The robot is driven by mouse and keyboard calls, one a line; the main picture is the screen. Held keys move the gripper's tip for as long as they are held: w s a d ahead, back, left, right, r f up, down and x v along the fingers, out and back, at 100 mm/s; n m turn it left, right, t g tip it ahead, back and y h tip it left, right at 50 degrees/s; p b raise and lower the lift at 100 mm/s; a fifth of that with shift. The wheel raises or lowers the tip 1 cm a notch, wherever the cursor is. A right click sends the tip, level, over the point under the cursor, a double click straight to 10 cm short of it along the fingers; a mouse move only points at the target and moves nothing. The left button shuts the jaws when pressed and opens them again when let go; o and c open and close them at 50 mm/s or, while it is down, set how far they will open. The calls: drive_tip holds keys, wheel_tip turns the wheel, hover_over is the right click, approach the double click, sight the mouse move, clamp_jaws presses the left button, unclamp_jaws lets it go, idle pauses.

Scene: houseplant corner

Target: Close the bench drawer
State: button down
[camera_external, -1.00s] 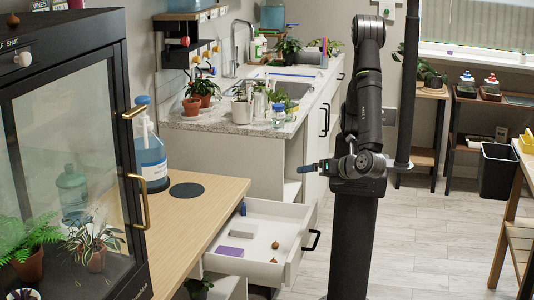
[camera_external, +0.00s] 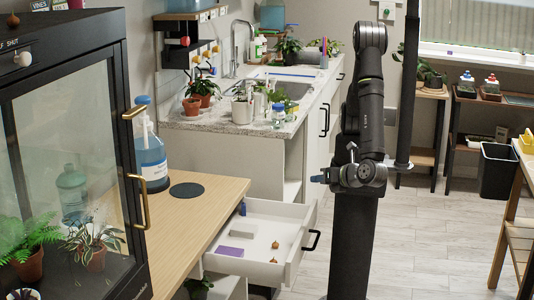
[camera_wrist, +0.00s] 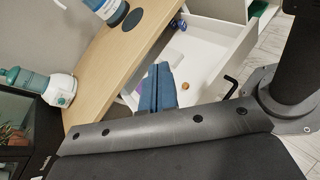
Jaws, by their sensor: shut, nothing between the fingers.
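The white bench drawer (camera_external: 283,218) stands pulled out from under the wooden bench top (camera_external: 213,212) in the external view. Its black handle (camera_external: 313,240) is on the front panel, at the right. My gripper (camera_external: 318,178) is shut and empty, above and behind the drawer in that view and apart from the handle. In the wrist view my blue gripper fingers (camera_wrist: 157,88) are together, with the drawer (camera_wrist: 205,50) beyond them. The handle (camera_wrist: 229,87) shows there to the right of the fingers.
In the drawer lie a purple block (camera_external: 229,251), a grey block (camera_external: 243,234), a blue item (camera_external: 243,208) and small brown bulbs (camera_external: 275,245). A blue jug (camera_external: 150,160) stands on the bench by the glass cabinet (camera_external: 75,150).

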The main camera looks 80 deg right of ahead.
sight(224, 251)
drive_tip(key=s+a+f+n+t+y, duration=0.35)
drive_tip(key=s+f+n, duration=0.2)
drive_tip(key=f, duration=0.65)
drive_tip(key=s+a+f+n+t+y, duration=0.4)
drive_tip(key=s+f, duration=0.3)
drive_tip(key=f, duration=0.4)
drive_tip(key=shift+n+g+h, duration=0.35)
drive_tip(key=shift+g, duration=0.3)
drive_tip(key=w, duration=1.3)
drive_tip(key=shift+w+d, duration=0.1)
drive_tip(key=shift+w, duration=0.3)
drive_tip(key=shift+w, duration=0.1)
drive_tip(key=w, duration=2.5)
drive_tip(key=shift+w, duration=1.1)
drive_tip(key=shift+w+r, duration=0.1)
